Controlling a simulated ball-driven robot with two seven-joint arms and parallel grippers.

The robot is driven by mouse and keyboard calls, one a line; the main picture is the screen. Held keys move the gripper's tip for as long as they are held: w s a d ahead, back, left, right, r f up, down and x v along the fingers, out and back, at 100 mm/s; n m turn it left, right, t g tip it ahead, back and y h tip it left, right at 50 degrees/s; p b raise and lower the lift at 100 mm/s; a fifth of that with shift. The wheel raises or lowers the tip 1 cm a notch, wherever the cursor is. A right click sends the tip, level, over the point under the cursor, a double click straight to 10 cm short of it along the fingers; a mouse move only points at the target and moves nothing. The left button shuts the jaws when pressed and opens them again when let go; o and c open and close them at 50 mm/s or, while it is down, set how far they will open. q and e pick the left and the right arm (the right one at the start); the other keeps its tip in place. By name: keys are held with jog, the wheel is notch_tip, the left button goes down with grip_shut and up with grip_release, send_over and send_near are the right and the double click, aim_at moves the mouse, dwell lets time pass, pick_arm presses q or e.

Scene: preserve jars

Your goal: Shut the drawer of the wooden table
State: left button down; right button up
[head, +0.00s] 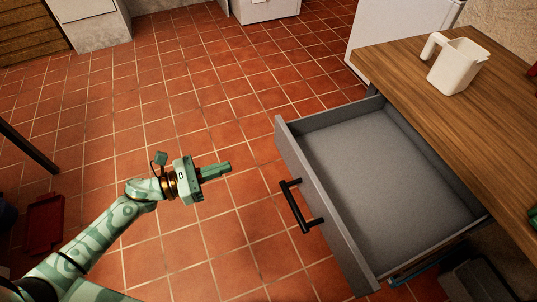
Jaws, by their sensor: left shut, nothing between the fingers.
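The wooden table (487,105) stands at the right in the head view. Its grey drawer (385,180) is pulled out to the left, and its inside looks empty. A black bar handle (294,205) sits on the drawer's front panel (318,212). My left gripper (228,167) is shut and empty, in front of the drawer and to the left of the handle. A gap of tiled floor shows between its fingertips and the drawer front.
A white pitcher (457,66) stands on the table top. A white cabinet (395,35) stands behind the table. A red object (45,222) lies on the floor at the left. The tiled floor (190,95) beyond my left gripper is clear.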

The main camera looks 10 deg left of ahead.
pick_arm(q)
jog(key=b, duration=0.1)
send_near(284, 149)
jog(key=shift+m, duration=0.3)
jog(key=x, duration=0.7)
jog(key=shift+a, duration=0.1)
pick_arm(e)
jog(key=shift+s+a+f, duration=0.25)
jog(key=shift+a+f, duration=0.05)
jog(key=shift+f, duration=0.15)
